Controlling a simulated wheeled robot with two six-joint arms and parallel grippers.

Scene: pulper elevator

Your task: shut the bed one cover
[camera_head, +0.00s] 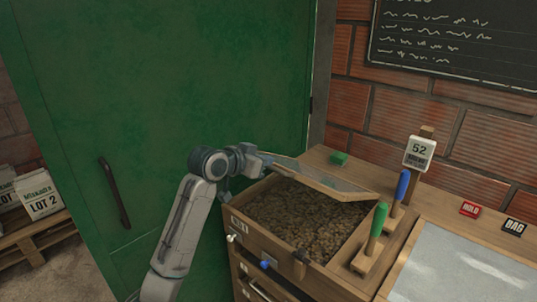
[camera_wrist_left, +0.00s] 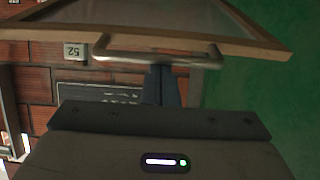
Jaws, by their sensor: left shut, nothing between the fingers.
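The bed one cover (camera_head: 338,181) is a wood-framed, glassy panel, tilted partly open over a wooden bed (camera_head: 262,236) full of brown, grainy material. In the left wrist view the cover's frame (camera_wrist_left: 235,40) crosses the top, with a metal bar handle (camera_wrist_left: 125,54) along its edge. My left gripper (camera_head: 268,162) is at the raised left edge of the cover. In the wrist view its shut fingers (camera_wrist_left: 161,72) point at the handle and overlap it; I cannot tell whether they touch. My right gripper is not in view.
A tall green door (camera_head: 170,90) stands close behind my left arm. Blue-handled (camera_head: 402,186) and green-handled (camera_head: 378,222) tools stand right of the bed. A pale tray (camera_head: 450,268) lies at right.

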